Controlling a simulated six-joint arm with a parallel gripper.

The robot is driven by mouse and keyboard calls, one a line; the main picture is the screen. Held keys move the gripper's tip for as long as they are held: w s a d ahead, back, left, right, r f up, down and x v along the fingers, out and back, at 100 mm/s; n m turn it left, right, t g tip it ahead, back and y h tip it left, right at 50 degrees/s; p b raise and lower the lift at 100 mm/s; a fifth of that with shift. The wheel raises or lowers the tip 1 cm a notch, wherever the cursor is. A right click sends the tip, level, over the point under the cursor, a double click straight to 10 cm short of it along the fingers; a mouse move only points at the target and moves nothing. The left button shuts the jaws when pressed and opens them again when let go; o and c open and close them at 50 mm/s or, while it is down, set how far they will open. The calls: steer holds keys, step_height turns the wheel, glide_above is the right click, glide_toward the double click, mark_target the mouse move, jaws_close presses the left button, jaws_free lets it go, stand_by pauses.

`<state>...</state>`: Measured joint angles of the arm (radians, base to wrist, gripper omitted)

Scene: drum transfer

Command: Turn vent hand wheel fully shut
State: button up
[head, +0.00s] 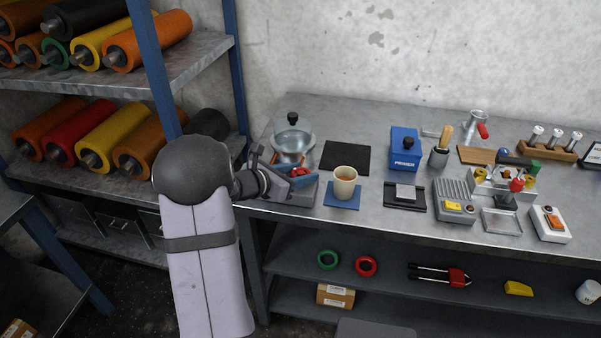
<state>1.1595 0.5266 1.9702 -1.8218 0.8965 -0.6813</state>
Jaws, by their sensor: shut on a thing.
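My gripper (281,172) is at the left end of the bench, reaching in from the left over a grey-blue unit (299,193). A small red part (301,171), which looks like the vent hand wheel, shows right at my fingertips. My gripper appears shut on it. The fingers and my wrist hide much of the wheel, so its turn angle cannot be made out. A clear glass dome with a dark knob (292,136) stands just behind.
A beige cup (345,182) on a blue mat stands close to the right of my gripper. A black mat (345,157) lies behind it. A blue box (405,147) and several tools fill the bench further right. A shelf rack (188,62) with rollers stands at left.

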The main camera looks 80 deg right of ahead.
steer(key=m+g+y+p, duration=0.2)
steer(key=m+g+y, duration=0.1)
steer(key=m, duration=0.1)
steer(key=shift+m+g+y+p, duration=0.3)
steer(key=shift+g+y+p, duration=0.1)
steer(key=m+g+y, duration=0.1)
steer(key=m+y, duration=0.2)
steer(key=shift+f+g, duration=0.1)
steer(key=shift+g, duration=0.3)
steer(key=shift+m+y, duration=0.7)
steer(key=shift+y, duration=0.1)
steer(key=shift+m+g+y, duration=0.4)
steer(key=shift+m+y, duration=0.2)
steer(key=shift+y, duration=0.1)
steer(key=o, duration=1)
steer(key=shift+o, duration=0.2)
